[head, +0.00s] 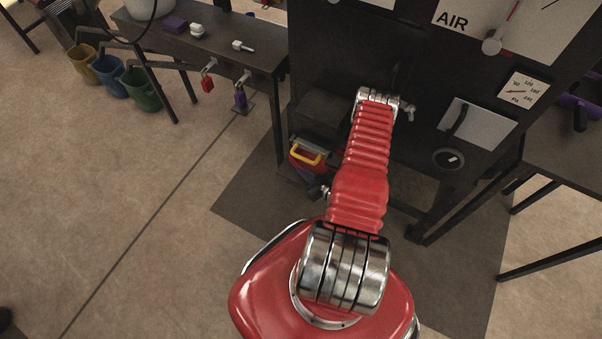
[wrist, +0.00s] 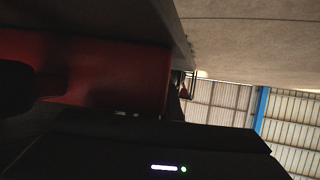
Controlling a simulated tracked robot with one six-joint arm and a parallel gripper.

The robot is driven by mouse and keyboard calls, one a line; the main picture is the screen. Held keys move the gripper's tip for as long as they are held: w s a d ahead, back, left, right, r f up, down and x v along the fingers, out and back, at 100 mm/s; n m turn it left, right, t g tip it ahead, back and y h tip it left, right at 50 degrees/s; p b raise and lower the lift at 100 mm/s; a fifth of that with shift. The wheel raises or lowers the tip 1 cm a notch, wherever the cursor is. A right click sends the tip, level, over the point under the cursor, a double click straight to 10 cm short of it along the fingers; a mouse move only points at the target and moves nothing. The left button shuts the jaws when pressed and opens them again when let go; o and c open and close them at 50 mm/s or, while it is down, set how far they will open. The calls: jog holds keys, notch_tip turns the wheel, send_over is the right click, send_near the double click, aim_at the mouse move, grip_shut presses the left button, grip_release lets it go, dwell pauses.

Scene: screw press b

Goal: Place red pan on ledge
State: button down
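A small red object with a yellow handle (head: 306,157), probably the red pan, shows in the head view at the lower left of the dark press, left of my arm. A red surface (wrist: 110,72) fills the left of the wrist view, close to the camera; it is probably the same pan. A dark shape, likely part of my gripper (wrist: 32,88), overlaps it. My fingertips are not clear in either view, so I cannot tell whether they grip it. A dark block with a flat top (head: 325,110) juts from the press above the pan; I cannot tell if this is the ledge.
The dark press (head: 400,60) with gauges stands ahead. A dark table (head: 215,42) at the left carries small items; a red padlock (head: 207,83) and a purple one hang from its edge. Buckets (head: 140,90) stand below. Another table is at the right. The left floor is open.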

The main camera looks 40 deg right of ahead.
jog(key=c, duration=2)
grip_release()
jog(key=shift+f, duration=0.1)
jog(key=v, duration=1.2)
jog(key=shift+s, duration=0.1)
